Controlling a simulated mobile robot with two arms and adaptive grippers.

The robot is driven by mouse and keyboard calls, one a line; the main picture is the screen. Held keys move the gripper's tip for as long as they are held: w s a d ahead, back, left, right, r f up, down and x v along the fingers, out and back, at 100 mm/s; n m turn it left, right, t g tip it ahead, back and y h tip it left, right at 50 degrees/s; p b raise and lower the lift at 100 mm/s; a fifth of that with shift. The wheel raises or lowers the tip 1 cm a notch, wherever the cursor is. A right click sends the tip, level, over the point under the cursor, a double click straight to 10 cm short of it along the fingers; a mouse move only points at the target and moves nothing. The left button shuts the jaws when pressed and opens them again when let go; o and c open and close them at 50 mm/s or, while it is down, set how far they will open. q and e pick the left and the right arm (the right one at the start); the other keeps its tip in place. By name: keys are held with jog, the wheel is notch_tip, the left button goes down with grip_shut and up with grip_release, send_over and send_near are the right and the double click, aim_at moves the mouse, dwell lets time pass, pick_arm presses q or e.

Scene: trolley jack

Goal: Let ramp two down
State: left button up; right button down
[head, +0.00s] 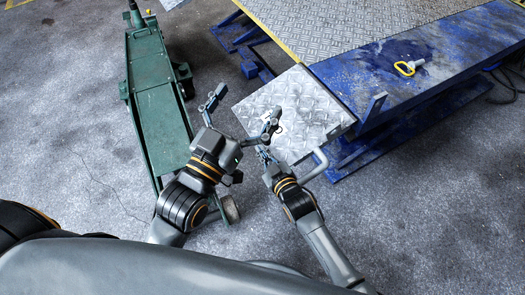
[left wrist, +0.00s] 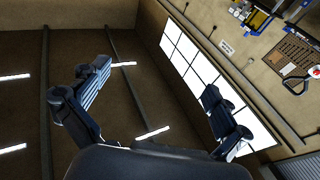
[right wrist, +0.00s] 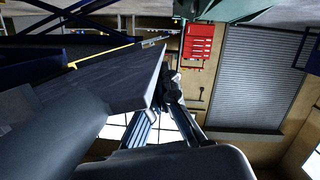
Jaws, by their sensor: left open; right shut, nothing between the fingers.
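A silver tread-plate ramp flap (head: 312,92) sits at the near end of the blue lift, with a bent grey handle (head: 318,165) at its lower corner. I cannot tell its number. My left gripper (head: 243,104) is open and empty, over the flap's left edge in the head view; its spread fingers also show in the left wrist view (left wrist: 150,95). My right gripper (head: 264,154) is shut and empty, close to the flap's near edge. In the right wrist view its fingers (right wrist: 168,92) are beside a grey slab edge (right wrist: 120,82); contact is unclear.
A green trolley jack (head: 160,105) stands left of my arms. The blue lift (head: 420,50) fills the upper right, with a yellow-handled piece (head: 406,68) on it. A red rack (right wrist: 199,45) hangs on the wall. Grey floor is free at far left and lower right.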

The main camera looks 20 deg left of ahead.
jog(key=shift+d+f, duration=0.1)
jog(key=shift+f, duration=0.2)
pick_arm(q)
jog(key=shift+s+r, duration=0.1)
jog(key=shift+r, duration=0.15)
